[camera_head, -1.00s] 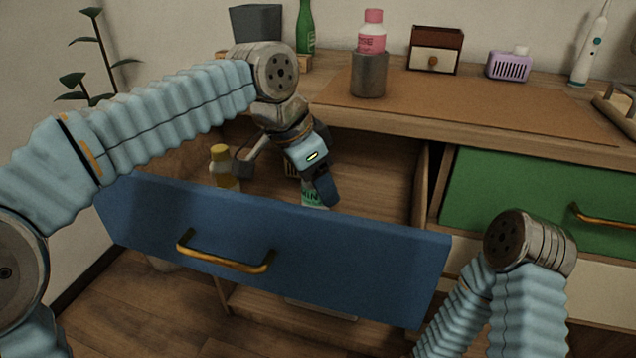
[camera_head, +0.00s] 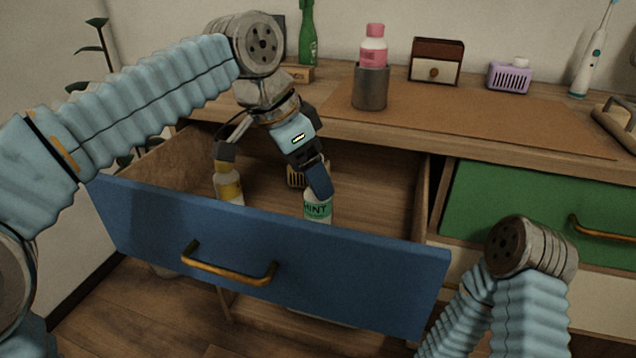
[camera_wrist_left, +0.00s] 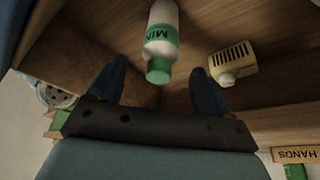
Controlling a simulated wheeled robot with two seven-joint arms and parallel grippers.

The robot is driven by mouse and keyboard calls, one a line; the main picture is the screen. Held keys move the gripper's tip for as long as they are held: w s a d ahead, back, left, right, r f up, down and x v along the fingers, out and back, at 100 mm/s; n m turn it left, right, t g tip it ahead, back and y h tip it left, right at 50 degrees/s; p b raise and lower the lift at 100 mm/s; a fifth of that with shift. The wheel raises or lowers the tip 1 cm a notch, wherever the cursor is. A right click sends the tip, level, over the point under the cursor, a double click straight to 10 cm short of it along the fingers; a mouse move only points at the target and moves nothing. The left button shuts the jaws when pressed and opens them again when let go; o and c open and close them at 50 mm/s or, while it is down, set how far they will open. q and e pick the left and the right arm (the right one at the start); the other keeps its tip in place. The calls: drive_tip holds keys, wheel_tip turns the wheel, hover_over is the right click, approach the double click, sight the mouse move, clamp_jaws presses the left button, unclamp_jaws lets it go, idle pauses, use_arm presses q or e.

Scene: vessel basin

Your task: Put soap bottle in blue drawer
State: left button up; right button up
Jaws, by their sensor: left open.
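The blue drawer (camera_head: 340,275) is pulled open. A white bottle with a green MINT label (camera_head: 317,210) stands inside, just behind its front panel. In the left wrist view this bottle (camera_wrist_left: 161,40), with its green cap, is beyond and between my spread fingertips, apart from them. My left gripper (camera_head: 316,178) is open and empty over the bottle, its fingers partly covering the bottle's top in the head view. A white bottle with a yellow label (camera_head: 228,188) stands farther left in the drawer. I cannot tell from labels which is the soap. My right gripper is out of view.
A yellow slotted item (camera_wrist_left: 233,62) lies in the drawer beside the MINT bottle. A pink bottle (camera_head: 373,50) stands in a metal cup (camera_head: 370,90) on the countertop. The green drawer (camera_head: 510,205) is shut. The drawer's right inside is free.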

use_arm(q)
drive_tip(key=p+v, duration=0.1)
drive_tip(key=v, duration=0.5)
drive_tip(key=shift+a+r, duration=0.1)
drive_tip(key=shift+c, duration=0.4)
idle(0.6)
